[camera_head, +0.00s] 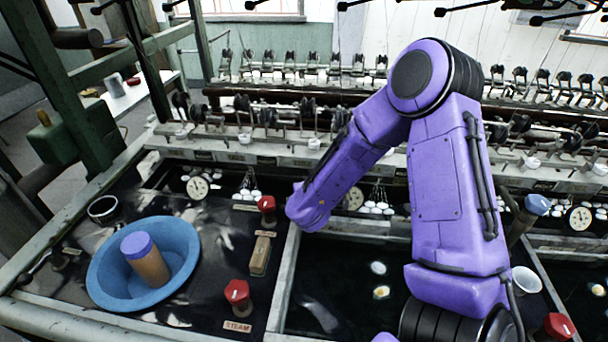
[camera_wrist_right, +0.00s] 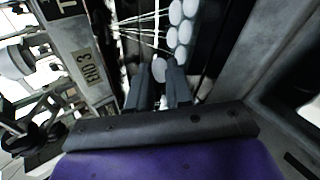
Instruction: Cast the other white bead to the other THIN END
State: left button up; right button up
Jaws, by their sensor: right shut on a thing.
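My right gripper (camera_wrist_right: 159,72) shows in the right wrist view. Its two dark fingers are closed on a small white oval bead (camera_wrist_right: 160,66). Several similar white ovals (camera_wrist_right: 184,32) lie just beyond the fingers, with pale threads (camera_wrist_right: 140,32) fanning out to the left. A plate reading "END 3" (camera_wrist_right: 83,68) is on the ledge to the left; part of another label sits above it. In the head view my right arm reaches to the basin's left rim, and its gripper is hidden. White oval clusters (camera_head: 249,196) hang at the back of the basins. My left gripper is not in view.
A blue bowl (camera_head: 108,285) holding a brown, blue-topped cylinder (camera_head: 150,266) stands at the left. Red knobs (camera_head: 237,292) and a tan block (camera_head: 260,256) sit beside the dark basin (camera_head: 345,315). Two pale ovals (camera_head: 378,268) float in it. Dials and spindles line the back.

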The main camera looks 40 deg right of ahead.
jog(key=o, duration=0.7)
jog(key=p+v, duration=0.1)
jog(key=v, duration=0.9)
jog(key=shift+r, duration=0.2)
jog(key=shift+s+a+r, duration=0.1)
jog(key=shift+a, duration=0.05)
